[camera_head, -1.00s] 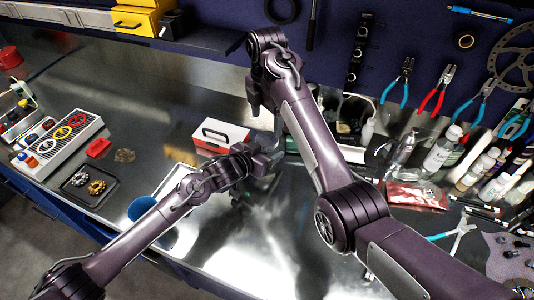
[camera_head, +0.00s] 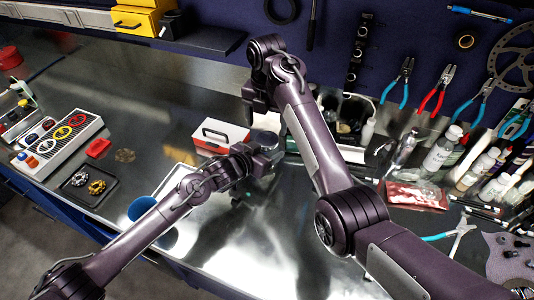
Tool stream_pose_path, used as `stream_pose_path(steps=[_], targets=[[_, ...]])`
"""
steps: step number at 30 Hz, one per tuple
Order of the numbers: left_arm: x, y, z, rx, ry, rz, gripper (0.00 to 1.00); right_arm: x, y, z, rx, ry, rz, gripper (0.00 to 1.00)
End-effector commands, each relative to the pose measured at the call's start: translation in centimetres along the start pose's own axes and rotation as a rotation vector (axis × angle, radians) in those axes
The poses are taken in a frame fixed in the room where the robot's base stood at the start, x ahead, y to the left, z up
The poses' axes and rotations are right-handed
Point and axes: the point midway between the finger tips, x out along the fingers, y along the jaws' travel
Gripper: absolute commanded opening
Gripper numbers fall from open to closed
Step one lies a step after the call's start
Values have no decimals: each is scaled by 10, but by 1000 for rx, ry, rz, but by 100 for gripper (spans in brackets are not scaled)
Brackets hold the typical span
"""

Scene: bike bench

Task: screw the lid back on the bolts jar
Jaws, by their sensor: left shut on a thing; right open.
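My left gripper (camera_head: 264,162) is low over the bench, right of the red and white box. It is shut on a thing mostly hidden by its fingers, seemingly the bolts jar. A round dark grey top (camera_head: 264,139), which looks like the jar's lid, shows just beyond the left fingers. I cannot tell whether it is seated or threaded. My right gripper (camera_head: 257,108) is open, pointing down above and behind that round top, apart from it in the picture. The bolts inside the jar cannot be seen.
A red and white box (camera_head: 220,136) stands close left of the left gripper. A blue round thing (camera_head: 143,208) lies near the front edge. A black tray (camera_head: 90,186) with gold and silver parts is at left. Bottles (camera_head: 442,150) crowd the right. The front middle is clear.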

Motion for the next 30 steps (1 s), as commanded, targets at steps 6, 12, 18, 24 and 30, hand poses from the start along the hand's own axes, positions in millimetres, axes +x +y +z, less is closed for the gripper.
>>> stream_pose_path(steps=[6, 12, 18, 24, 30], targets=[[0, 0, 0, 0, -1, 0, 0, 33, -1, 0, 1, 2, -2, 75], [0, 0, 0, 0, -1, 0, 0, 46, 0, 0, 2, -1, 0, 75], [0, 0, 0, 0, -1, 0, 0, 47, 0, 0, 1, -1, 0, 75], [0, 0, 0, 0, -1, 0, 0, 47, 0, 0, 2, -1, 0, 61], [0, 0, 0, 0, -1, 0, 0, 47, 0, 0, 2, -1, 0, 34]])
